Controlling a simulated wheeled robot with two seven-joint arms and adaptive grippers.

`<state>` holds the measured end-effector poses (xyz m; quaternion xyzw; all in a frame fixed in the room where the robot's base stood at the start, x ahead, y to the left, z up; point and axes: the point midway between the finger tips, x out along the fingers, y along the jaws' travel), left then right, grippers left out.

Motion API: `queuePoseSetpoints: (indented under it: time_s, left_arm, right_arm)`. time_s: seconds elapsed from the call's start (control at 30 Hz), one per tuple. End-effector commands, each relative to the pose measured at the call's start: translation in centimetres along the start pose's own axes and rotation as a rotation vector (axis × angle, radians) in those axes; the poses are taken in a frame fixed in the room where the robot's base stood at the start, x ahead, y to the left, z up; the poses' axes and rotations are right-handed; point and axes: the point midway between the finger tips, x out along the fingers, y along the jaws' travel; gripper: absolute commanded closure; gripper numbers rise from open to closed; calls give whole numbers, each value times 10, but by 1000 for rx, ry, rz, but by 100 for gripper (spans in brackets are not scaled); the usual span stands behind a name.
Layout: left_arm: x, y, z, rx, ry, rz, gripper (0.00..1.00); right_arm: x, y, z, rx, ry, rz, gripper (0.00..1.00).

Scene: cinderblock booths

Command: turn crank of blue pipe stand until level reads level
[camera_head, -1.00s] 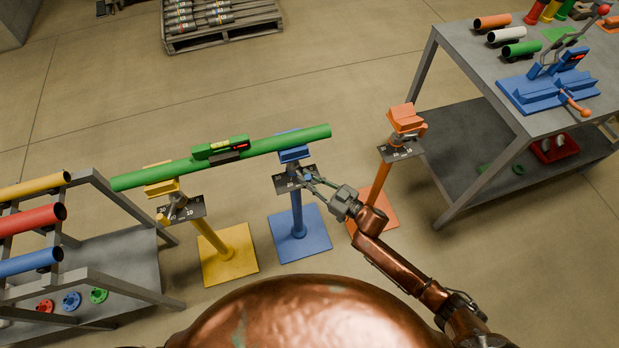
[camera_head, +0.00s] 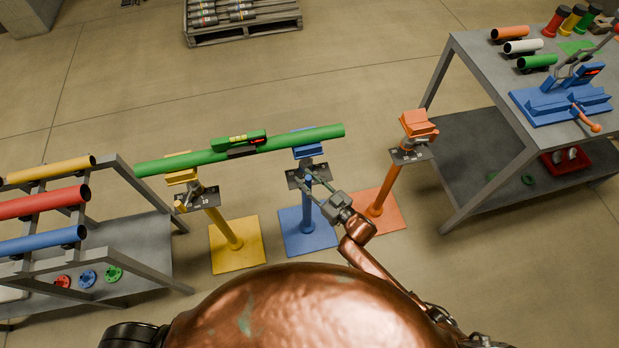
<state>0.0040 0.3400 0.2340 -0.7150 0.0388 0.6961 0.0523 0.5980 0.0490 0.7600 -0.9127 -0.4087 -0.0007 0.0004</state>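The blue pipe stand (camera_head: 305,226) stands upright on a square base. A green pipe (camera_head: 275,145) lies across its blue head and the yellow stand (camera_head: 226,232). A green level (camera_head: 239,141) with a yellow-green vial and a small red display sits on the pipe; its reading is too small to make out. My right gripper (camera_head: 314,181) is at the front of the blue stand, just below its dark scale plate. Its fingers are apart around the crank area, with a bit of blue between them. I cannot tell whether they grip the crank. My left gripper is out of view.
An orange stand (camera_head: 382,190) without a pipe stands close to the right of my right arm. A rack of coloured pipes (camera_head: 105,230) is at the left. A grey workbench (camera_head: 470,75) is at the right, a loaded pallet (camera_head: 243,32) at the back. Open floor lies behind the stands.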

Motion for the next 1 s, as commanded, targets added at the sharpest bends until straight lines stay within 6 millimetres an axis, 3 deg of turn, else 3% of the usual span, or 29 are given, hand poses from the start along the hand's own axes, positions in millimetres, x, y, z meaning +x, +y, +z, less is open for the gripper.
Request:
queuePoseSetpoints:
  time_s: [0.43,0.8,1.0]
  left_arm:
    - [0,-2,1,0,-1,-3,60]
    - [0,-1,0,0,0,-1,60]
    - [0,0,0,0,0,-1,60]
  right_arm:
    - [-10,4,1,0,-3,6,66]
    - [-82,4,1,0,-3,5,66]
    - [-110,4,1,0,-3,4,66]
